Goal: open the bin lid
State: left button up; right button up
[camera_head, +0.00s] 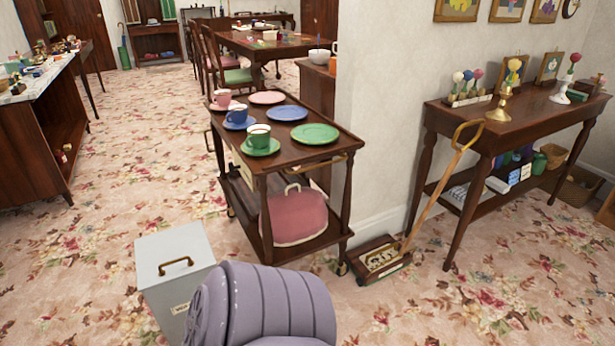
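The bin (152,298) is a light grey box on the flowered carpet at the lower left of the head view. Its flat grey lid (160,248) lies shut on top, with a brass handle (176,265) arched across the middle. A small pale label (180,308) shows on the front. A large ribbed lavender-grey rounded shape (265,305) hides the bin's lower right front; I cannot tell if it is part of my arm. No fingers of my left or right gripper show in the view.
A wooden trolley (285,157) with cups and plates stands behind the bin to the right. A side table (515,120) is at the right. Carpet left of the bin is clear.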

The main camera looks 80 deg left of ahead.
aim_at(171, 255)
jog(key=u, duration=3.4)
